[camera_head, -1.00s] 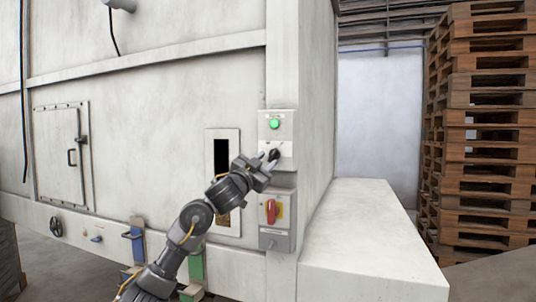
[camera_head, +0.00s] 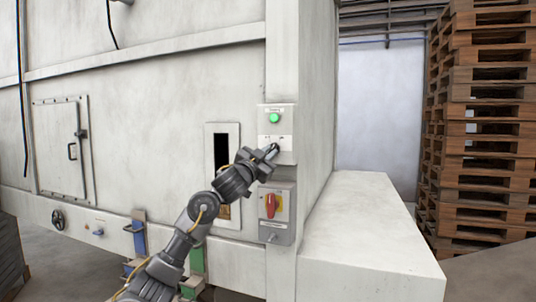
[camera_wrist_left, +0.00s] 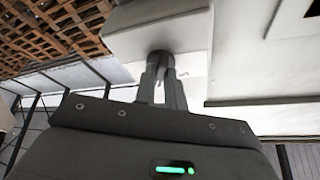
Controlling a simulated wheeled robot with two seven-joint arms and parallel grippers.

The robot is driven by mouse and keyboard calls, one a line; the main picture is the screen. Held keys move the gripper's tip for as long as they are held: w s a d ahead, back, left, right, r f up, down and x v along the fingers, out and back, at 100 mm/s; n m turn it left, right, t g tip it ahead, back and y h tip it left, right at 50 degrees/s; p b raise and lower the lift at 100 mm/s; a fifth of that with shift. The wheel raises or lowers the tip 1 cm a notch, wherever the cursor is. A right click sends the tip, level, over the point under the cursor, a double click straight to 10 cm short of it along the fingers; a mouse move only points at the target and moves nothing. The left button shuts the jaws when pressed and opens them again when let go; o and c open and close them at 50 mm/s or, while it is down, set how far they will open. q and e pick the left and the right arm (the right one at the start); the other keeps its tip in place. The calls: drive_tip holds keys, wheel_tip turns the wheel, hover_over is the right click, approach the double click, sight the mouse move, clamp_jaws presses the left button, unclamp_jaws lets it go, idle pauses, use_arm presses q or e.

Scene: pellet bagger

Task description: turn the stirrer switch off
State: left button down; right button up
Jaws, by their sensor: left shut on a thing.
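The stirrer switch is a dark knob on a pale control box (camera_head: 287,142) on the machine's corner post. My left gripper (camera_head: 273,152) is at this knob and is shut on it. In the left wrist view the dark knob (camera_wrist_left: 160,59) sits between the two fingertips (camera_wrist_left: 161,78), against the pale box face. The fingers hide much of the knob in the head view, and I cannot read its position. A green lamp (camera_head: 274,118) above it looks lit. My right gripper is not in view.
Just below is a grey box with a red rotary handle (camera_head: 270,205) on a yellow plate. A dark slot window (camera_head: 221,150) is left of the post. A pale ledge (camera_head: 365,225) juts out at right, with stacked pallets (camera_head: 490,120) beyond.

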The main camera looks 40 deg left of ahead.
use_arm(q)
drive_tip(key=shift+w+d+n+g+y+b, duration=0.15)
drive_tip(key=shift+n+g+y+b, duration=0.3)
drive_tip(key=shift+n+y, duration=1.65)
drive_tip(key=shift+s+d+n+g+y+b, duration=0.15)
drive_tip(key=shift+n+g+y+b, duration=0.35)
drive_tip(key=shift+n, duration=3.05)
drive_tip(key=shift+w+d+n+g+y+b, duration=0.3)
drive_tip(key=shift+n+y, duration=1.1)
drive_tip(key=shift+n, duration=1.45)
drive_tip(key=shift+s+a+n+g, duration=0.15)
drive_tip(key=shift+s+n+g, duration=0.05)
drive_tip(key=shift+n+g, duration=0.1)
drive_tip(key=c, duration=1.5)
unclamp_jaws()
drive_tip(key=shift+o, duration=0.2)
